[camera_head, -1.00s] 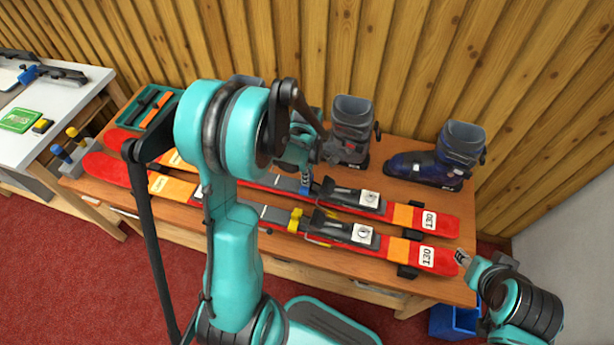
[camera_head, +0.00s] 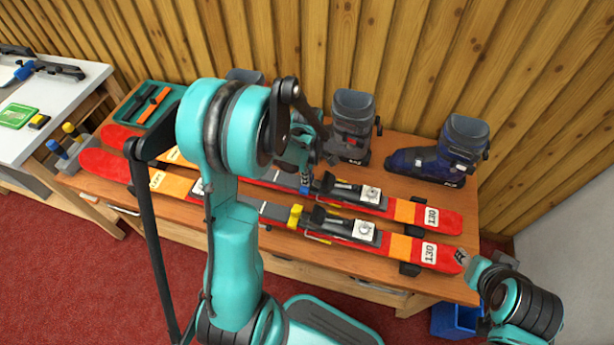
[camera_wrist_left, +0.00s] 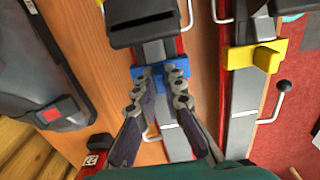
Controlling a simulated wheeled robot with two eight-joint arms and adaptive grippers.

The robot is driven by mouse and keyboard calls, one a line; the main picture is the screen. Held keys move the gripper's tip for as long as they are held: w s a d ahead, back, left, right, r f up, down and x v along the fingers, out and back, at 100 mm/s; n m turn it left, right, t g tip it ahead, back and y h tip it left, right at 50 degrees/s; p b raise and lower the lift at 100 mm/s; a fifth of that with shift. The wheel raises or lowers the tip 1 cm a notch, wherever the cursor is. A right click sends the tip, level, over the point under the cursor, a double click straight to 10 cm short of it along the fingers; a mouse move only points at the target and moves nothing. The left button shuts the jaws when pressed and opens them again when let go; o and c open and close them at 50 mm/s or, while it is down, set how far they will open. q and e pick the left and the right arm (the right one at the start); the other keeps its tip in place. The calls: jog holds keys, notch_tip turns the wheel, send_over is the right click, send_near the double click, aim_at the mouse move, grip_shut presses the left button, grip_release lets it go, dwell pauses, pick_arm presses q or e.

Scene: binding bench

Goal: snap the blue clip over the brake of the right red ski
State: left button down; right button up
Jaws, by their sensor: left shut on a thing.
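Two red skis lie side by side on the wooden bench, a far one (camera_head: 445,219) and a near one (camera_head: 445,259). My left gripper (camera_wrist_left: 162,84) is shut on the blue clip (camera_wrist_left: 138,73). The clip lies across the far ski's grey strip, beside the black binding piece (camera_wrist_left: 143,22). I cannot tell whether it is fully seated, as the fingers cover part of it. In the head view the blue clip (camera_head: 305,190) shows just below the fingers. A yellow clip (camera_head: 296,215) straddles the near ski's binding. My right gripper (camera_head: 461,256) is by the near ski's right end, its jaws unclear.
Ski boots, a grey one (camera_head: 350,130) and a blue one (camera_head: 440,155), stand behind the skis. A green tray (camera_head: 150,103) with tools is at the back left. A grey holder (camera_head: 72,155) with coloured handles is at the left end. A blue bin (camera_head: 457,320) is below right.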

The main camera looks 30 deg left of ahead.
pick_arm(q)
jog(key=c, duration=1)
grip_release()
jog(key=shift+c, duration=0.2)
notch_tip(320, 180, up, 10)
jog(key=p, duration=0.7)
dwell(0.5)
jog(key=s+d+r+m+t, duration=0.3)
jog(key=s+d+r+m, duration=0.2)
jog(key=m, duration=0.5)
jog(key=s+d+r+m+t, duration=0.4)
jog(key=r+m, duration=0.4)
jog(key=m, duration=0.2)
jog(key=shift+s+d+r+m+b, duration=0.15)
jog(key=shift+s+d+m+b, duration=0.3)
jog(key=shift+s+d, duration=0.45)
